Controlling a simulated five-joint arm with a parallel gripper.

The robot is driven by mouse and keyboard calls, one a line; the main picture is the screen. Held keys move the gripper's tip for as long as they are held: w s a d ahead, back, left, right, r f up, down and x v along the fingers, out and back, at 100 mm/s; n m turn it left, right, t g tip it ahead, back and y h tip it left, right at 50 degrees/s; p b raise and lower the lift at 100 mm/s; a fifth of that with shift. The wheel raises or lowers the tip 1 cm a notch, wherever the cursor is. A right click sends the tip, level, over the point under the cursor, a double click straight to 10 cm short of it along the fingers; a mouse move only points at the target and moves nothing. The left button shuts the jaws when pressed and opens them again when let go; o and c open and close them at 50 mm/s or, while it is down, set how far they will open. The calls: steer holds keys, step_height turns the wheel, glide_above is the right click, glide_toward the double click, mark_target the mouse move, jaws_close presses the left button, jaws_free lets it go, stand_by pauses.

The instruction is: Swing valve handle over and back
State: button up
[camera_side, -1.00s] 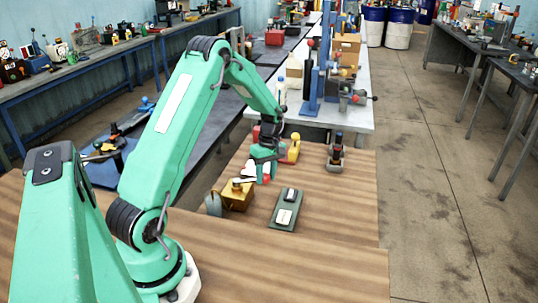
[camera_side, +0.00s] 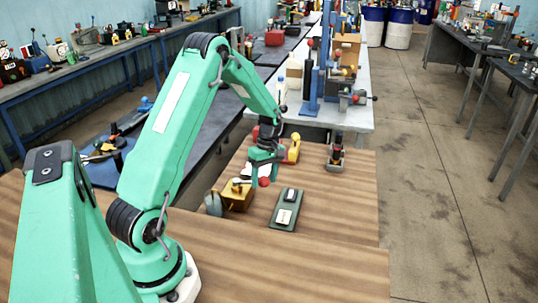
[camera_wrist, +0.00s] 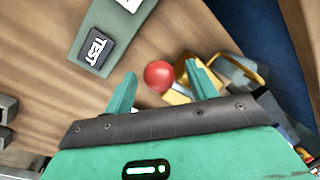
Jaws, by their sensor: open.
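The valve handle's red ball knob (camera_side: 264,182) shows just below my gripper (camera_side: 262,172) in the side view. In the wrist view the red knob (camera_wrist: 159,75) appears between the two spread fingertips of my gripper (camera_wrist: 160,70), with a gap on each side. My gripper is open and holds nothing. The yellow valve body (camera_side: 238,196) sits on the wooden table left of the knob; part of the yellow body (camera_wrist: 177,97) shows behind the right finger in the wrist view. The handle's lever is mostly hidden.
A grey-green plate (camera_side: 277,221) with a dark TEST label (camera_wrist: 95,46) lies right of the valve. A yellow object (camera_side: 293,151) and a dark bottle in a holder (camera_side: 336,158) stand farther back. The table's front right is clear.

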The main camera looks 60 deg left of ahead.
steer(key=shift+w+a+r, duration=0.1)
steer(key=shift+w+r, duration=0.1)
steer(key=shift+r, duration=1.05)
steer(key=shift+w+a+r, duration=0.15)
steer(key=shift+r, duration=1.1)
steer(key=shift+w+a+r, duration=0.1)
steer(key=shift+w+r, duration=0.1)
steer(key=shift+r, duration=1.05)
steer(key=shift+d+r, duration=0.35)
steer(key=shift+r, duration=0.15)
steer(key=s+d+r+m+t+y, duration=0.1)
steer(key=s+d+r+m+t, duration=0.3)
steer(key=d+r+m, duration=0.7)
steer(key=s+d+r+m+t, duration=0.1)
steer(key=s+d+r+m, duration=0.1)
steer(key=s+d+m, duration=0.2)
steer(key=s+d+r+m+t, duration=0.2)
steer(key=s+d+r+m, duration=0.1)
steer(key=s+d, duration=0.4)
steer(key=shift+s+r+m, duration=0.25)
steer(key=shift+s+m, duration=0.55)
steer(key=shift+s, duration=0.4)
steer(key=shift+d, duration=0.1)
